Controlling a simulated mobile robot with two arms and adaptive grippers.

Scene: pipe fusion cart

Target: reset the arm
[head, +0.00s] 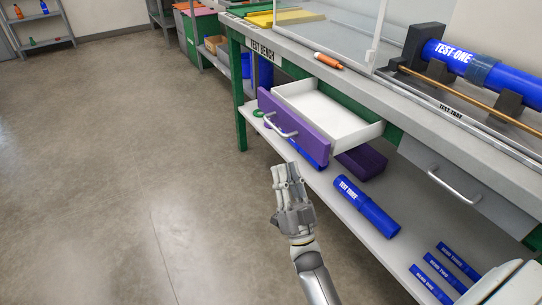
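My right gripper (286,178) is a grey and white jointed hand on a silver arm that comes up from the bottom of the head view. It is in front of the bench, just below the open purple-fronted drawer (296,127) in the picture. Its fingers point up, toward the drawer, and a gap shows between the fingertips and the drawer handle (280,126). I see nothing held in it. The fingers lie close together in this view, so I cannot tell whether it is open or shut. My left gripper is not in view.
The test bench (262,49) runs along the right. The drawer juts out, its white inside empty. Blue tubes (366,206) and a purple bin (362,161) lie on the lower shelf (325,190). An orange tool (328,61) lies on top. The floor (120,165) at left is clear.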

